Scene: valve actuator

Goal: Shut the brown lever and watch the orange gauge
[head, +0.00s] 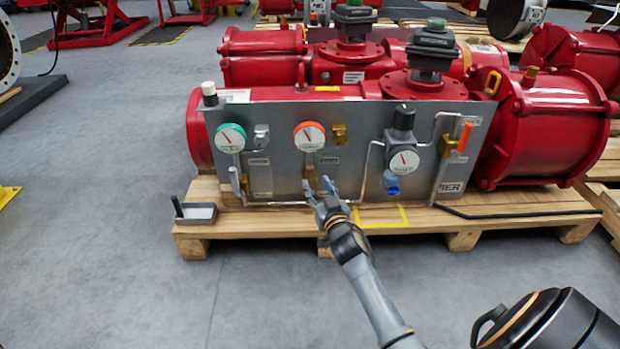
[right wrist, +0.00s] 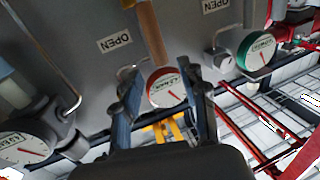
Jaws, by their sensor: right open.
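The orange gauge (head: 309,137), a white dial with an orange rim, is on the grey panel (head: 285,180). It also shows between my fingers in the right wrist view (right wrist: 167,90), with a red needle. The brown lever (head: 311,176) is below the gauge in the head view, roughly upright and partly hidden by my fingers. In the right wrist view the lever (right wrist: 149,30) runs down from the top edge, beside an OPEN label. My right gripper (head: 319,187) is open at the lever; its two fingers are spread, and contact cannot be told. My left gripper is not in view.
A green gauge (head: 231,138) is left on the panel; a grey-rimmed gauge (head: 404,160) with a blue knob (head: 391,183) is right. An orange handle (head: 465,137) is near the right edge. Red actuators stand behind on the wooden pallet (head: 270,222). The front floor is clear.

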